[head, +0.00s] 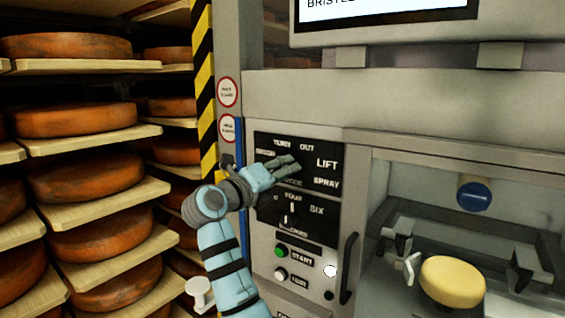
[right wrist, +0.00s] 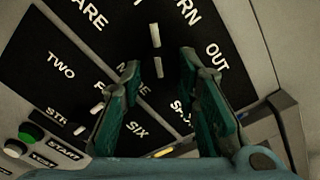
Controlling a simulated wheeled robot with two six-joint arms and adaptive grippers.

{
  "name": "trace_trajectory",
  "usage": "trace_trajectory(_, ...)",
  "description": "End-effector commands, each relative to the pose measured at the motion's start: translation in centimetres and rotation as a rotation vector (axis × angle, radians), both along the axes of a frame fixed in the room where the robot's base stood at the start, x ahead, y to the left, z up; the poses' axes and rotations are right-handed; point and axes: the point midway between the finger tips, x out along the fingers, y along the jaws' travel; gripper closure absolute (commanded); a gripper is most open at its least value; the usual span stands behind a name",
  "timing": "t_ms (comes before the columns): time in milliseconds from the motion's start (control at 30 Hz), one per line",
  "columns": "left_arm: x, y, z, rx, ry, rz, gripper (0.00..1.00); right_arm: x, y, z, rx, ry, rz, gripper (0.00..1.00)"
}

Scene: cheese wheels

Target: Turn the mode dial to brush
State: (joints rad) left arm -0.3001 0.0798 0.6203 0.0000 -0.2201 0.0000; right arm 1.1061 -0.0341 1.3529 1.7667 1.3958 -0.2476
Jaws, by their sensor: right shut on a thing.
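The mode dial sits on the upper black panel (head: 330,198) among the labels BRUSH, TURN, OUT, LIFT and SPRAY. My right gripper (head: 292,164) reaches in from the left and covers the dial in the head view. In the right wrist view the gripper (right wrist: 160,68) has its two teal fingers on either side of the dark dial, closed on it. A white pointer mark on the mode dial (right wrist: 158,68) lines up with a white tick above it, toward the partly hidden TURN label. My left gripper is not in view.
A second dial (head: 292,208) with number labels is just below. Under it are a green START button (head: 281,251) and a white button (head: 280,274). A black handle (head: 348,268) and a yellow cheese wheel (head: 452,281) are to the right. Cheese shelves (head: 85,66) stand left.

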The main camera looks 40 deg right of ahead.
Motion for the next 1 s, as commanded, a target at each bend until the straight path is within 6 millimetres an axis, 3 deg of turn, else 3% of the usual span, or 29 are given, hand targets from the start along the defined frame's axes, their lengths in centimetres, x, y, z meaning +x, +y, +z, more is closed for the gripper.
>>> trace_trajectory(200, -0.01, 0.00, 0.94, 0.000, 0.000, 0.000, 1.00, -0.01, 0.01, -0.03, -0.015, 0.059, 0.000, 0.99)
trace_trajectory(667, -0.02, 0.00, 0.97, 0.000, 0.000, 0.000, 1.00, 0.00, 0.01, -0.15, -0.020, 0.070, 0.000, 0.98)
trace_trajectory(700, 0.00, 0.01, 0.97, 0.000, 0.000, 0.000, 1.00, 0.01, 0.01, -0.16, -0.020, 0.070, 0.000, 0.66)
trace_trajectory(800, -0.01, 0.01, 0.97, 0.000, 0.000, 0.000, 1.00, 0.00, 0.01, -0.13, -0.020, 0.070, 0.000, 0.51)
trace_trajectory(1000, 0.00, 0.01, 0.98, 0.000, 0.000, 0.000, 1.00, 0.00, 0.00, -0.06, -0.021, 0.069, 0.000, 0.51)
